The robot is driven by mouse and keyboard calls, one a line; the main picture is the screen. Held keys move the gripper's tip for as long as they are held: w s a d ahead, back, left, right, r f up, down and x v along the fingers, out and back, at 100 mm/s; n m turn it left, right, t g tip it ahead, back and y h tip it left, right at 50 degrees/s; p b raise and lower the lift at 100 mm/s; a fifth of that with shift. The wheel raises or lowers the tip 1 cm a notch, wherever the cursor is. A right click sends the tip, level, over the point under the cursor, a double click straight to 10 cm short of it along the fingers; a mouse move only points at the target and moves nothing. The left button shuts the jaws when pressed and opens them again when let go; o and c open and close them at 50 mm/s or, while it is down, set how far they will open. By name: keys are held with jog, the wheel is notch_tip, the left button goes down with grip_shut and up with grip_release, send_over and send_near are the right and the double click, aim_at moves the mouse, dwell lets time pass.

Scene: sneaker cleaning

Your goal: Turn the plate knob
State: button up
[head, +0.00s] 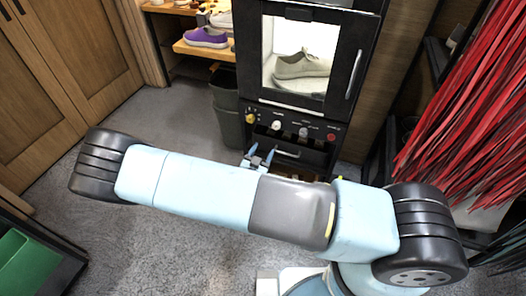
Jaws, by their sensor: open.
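A black cabinet machine stands ahead, with a control panel (290,128) below its glass door. The panel carries a yellow knob (250,118), a white knob (276,125), a grey knob (303,132) and a red control (331,137). Their labels are too small to read, so I cannot tell which is the plate knob. My gripper (260,154) is open and empty, its light blue fingers pointing toward the panel. In the picture it is just below the yellow and white knobs and appears apart from them. My arm hides part of the machine's lower front.
A pale sneaker (302,66) sits behind the glass door, which has a vertical handle (354,74). A purple shoe (206,38) is on a wooden shelf. Dark bins (228,128) stand left of the machine. Red strips (460,95) hang at right. Grey floor is free at left.

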aim_at(275, 127)
jog(key=w+d+m, duration=0.1)
jog(key=w+m, duration=0.3)
jog(key=m, duration=0.7)
jog(key=w+d+m, duration=0.2)
jog(key=w+m, duration=0.2)
jog(key=m, duration=0.8)
jog(key=w+d+m, duration=0.2)
jog(key=w+m, duration=0.3)
jog(key=m, duration=0.7)
jog(key=shift+r, duration=0.35)
